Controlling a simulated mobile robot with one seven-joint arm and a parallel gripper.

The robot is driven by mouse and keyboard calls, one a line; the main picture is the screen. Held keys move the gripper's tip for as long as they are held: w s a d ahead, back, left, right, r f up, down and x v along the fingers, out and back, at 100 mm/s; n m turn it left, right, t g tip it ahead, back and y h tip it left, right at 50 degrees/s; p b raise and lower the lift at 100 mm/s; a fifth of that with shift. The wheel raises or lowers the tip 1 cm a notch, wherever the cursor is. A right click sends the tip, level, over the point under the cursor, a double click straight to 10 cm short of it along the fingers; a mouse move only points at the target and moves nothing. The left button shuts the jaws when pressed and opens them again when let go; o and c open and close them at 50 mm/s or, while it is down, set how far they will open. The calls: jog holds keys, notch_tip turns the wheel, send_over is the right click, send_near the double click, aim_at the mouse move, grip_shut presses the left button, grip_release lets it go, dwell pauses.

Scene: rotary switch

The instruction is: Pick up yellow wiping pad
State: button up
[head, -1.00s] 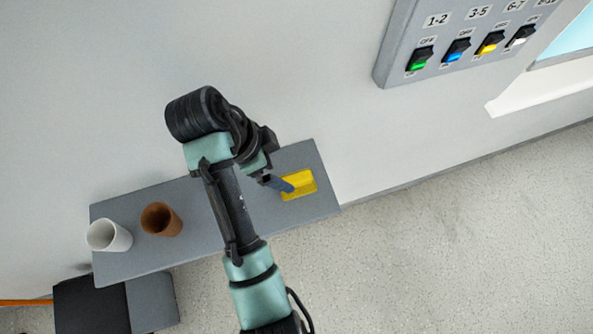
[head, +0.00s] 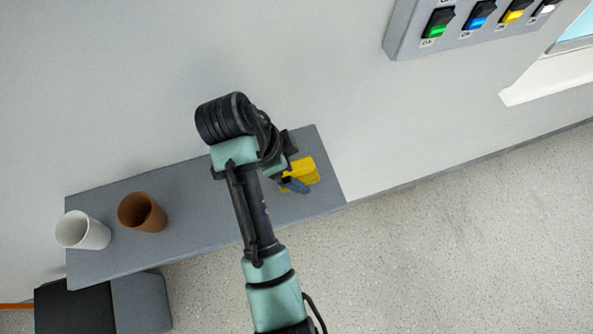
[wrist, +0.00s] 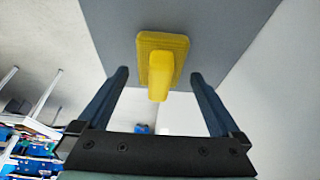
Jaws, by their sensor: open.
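The yellow wiping pad (head: 304,171) lies near the right end of the grey shelf (head: 185,190). In the wrist view the pad (wrist: 148,58) has a flat base and a raised handle pointing toward the camera. My gripper (wrist: 157,85) is open, with one blue finger on each side of the handle's line. The pad appears ahead of the fingertips, and I see no contact. In the head view my gripper (head: 293,184) is beside the pad and partly covers it.
A brown cup (head: 143,212) and a white cup (head: 83,231) stand at the shelf's left end. A switch panel (head: 470,25) with coloured switches is on the wall at upper right. A black and grey box (head: 105,305) sits below the shelf's left end.

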aim_at(297, 165)
jog(key=shift+d+f, duration=0.3)
jog(key=shift+f, duration=0.25)
jog(key=c, duration=1.3)
jog(key=shift+w+r, duration=0.1)
jog(key=shift+r, duration=0.4)
notch_tip(297, 165, up, 9)
jog(key=p, duration=0.6)
